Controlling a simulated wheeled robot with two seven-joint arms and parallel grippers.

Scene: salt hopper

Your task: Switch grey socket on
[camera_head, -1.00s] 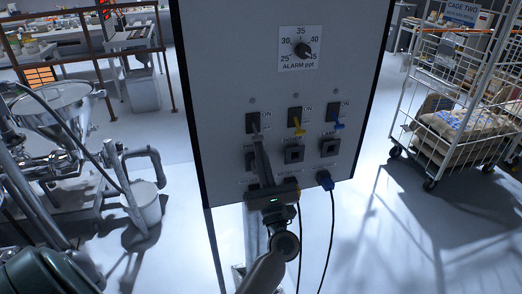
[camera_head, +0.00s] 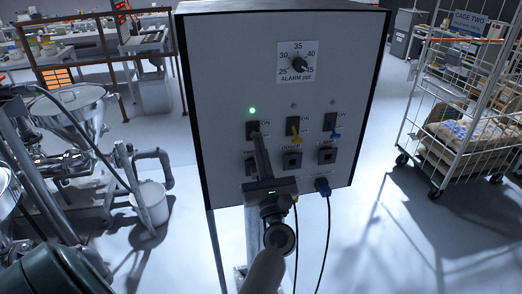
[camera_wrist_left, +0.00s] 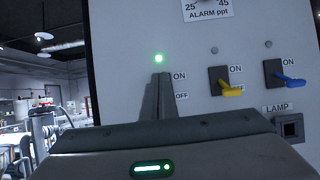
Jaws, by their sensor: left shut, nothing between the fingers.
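A grey panel box (camera_head: 220,70) stands upright in front of me. The left switch (camera_head: 251,127) has a green lamp (camera_head: 252,110) lit above it; its lever is hidden behind my fingers. My left gripper (camera_head: 257,136) is shut and empty, with its fingertips at the lower part of this switch. Whether they touch it I cannot tell. In the left wrist view the shut fingers (camera_wrist_left: 158,98) cover the left switch beside its ON and OFF marks, below the lit lamp (camera_wrist_left: 158,59). The socket (camera_head: 249,166) below is partly hidden by the fingers. My right gripper is not in view.
Right of it are a yellow-lever switch (camera_head: 294,127) and a blue-lever switch (camera_head: 331,123), their lamps unlit. An alarm dial (camera_head: 299,65) is above. A wire cage trolley (camera_head: 450,110) stands right.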

